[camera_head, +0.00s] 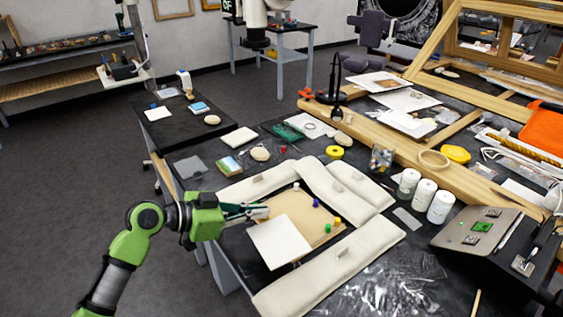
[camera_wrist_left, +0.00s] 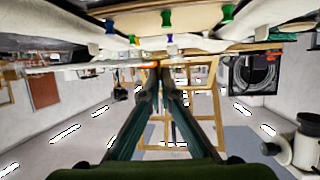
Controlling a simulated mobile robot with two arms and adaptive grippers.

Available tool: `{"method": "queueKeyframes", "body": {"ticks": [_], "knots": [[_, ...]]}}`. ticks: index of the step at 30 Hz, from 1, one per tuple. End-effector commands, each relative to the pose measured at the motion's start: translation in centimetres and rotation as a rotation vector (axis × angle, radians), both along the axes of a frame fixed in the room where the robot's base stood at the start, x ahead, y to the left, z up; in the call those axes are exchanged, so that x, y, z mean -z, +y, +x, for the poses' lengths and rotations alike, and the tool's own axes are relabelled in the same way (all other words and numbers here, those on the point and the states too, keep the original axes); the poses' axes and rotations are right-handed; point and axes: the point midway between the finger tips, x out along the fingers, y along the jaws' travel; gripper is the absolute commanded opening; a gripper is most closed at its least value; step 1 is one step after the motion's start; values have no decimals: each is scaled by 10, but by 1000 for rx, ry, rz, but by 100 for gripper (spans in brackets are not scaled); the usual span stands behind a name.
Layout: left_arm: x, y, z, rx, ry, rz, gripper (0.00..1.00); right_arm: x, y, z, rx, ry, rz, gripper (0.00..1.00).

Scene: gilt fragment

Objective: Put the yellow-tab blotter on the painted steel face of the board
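A white square (camera_head: 279,241), which I take to be the blotter, is over the near-left part of a tan board (camera_head: 318,235). My left gripper (camera_head: 265,212) reaches in from the left, its fingers close together at the square's far edge. In the left wrist view, the fingertips (camera_wrist_left: 160,72) meet a small orange-yellow strip, apparently the tab, and a thin pale sheet (camera_wrist_left: 85,68) runs edge-on leftward from them. The board carries small coloured pieces, including a green one (camera_head: 328,228) and a purple one (camera_head: 316,203). Which face is painted steel is unclear. My right gripper is out of view.
Cream padded cushions surround the board, one long one (camera_head: 330,268) at the near side. White jars (camera_head: 424,194) and a grey sloped panel (camera_head: 480,228) stand to the right. Clear plastic film (camera_head: 395,285) covers the dark table at the front.

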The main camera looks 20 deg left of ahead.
Motion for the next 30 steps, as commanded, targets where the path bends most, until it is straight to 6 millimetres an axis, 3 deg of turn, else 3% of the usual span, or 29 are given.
{"method": "queueKeyframes", "body": {"ticks": [1, 6, 12, 20, 30], "knots": [[-14, -1, 21, -19, -2, -3, 0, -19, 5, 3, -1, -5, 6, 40], [-20, -4, 77, -71, 0, -3, 0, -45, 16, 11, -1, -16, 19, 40], [-22, -6, 118, -108, -1, -3, 0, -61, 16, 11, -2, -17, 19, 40], [-16, -7, 131, -120, 0, -3, 0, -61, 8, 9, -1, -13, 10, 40], [16, -7, 131, -120, 1, -4, 0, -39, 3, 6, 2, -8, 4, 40]]}}
